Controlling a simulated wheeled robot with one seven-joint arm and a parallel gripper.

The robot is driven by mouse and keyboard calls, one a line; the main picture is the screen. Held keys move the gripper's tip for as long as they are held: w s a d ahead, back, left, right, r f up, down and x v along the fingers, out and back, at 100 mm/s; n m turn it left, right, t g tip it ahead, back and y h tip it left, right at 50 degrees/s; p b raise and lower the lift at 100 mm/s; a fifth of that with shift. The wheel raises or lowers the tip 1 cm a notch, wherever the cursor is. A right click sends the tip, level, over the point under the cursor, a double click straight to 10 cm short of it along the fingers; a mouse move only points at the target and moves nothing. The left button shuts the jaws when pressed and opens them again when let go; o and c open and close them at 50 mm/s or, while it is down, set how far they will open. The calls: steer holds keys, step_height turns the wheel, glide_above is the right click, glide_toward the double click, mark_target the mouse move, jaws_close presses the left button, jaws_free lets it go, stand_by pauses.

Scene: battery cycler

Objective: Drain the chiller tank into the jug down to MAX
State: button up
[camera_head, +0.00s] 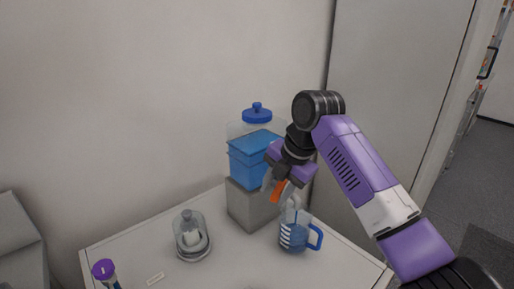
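The chiller tank (250,158) is a clear vessel with a blue lid (257,115), standing on a grey block (246,207). Blue liquid fills much of it, with its surface below the lid. The clear jug (294,237) with a blue handle stands on the table at the block's front right. It holds some blue liquid and has pale marks on its side. My gripper (277,187) points down at the tank's lower right, above the jug. An orange part shows at its fingers; I cannot tell what it belongs to. The gripper hides the tank's outlet, and its opening is unclear.
A clear domed container (191,237) stands left of the block on the white table (228,266). A purple-capped tube (104,272) stands at the front left, near a small label (155,279). A wall is close behind the tank. The table's front middle is clear.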

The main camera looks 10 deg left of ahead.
steer(key=c, duration=0.4)
steer(key=m+p, duration=0.1)
steer(key=a+m+p, duration=0.1)
steer(key=m+t+p, duration=0.1)
steer(key=m, duration=0.1)
steer(key=shift+w+a+h, duration=0.3)
steer(key=shift+w+h, duration=0.1)
steer(key=shift+w+a+p, duration=0.1)
steer(key=shift+a+p, duration=0.05)
steer(key=shift+p, duration=0.25)
steer(key=shift+o, duration=1.1)
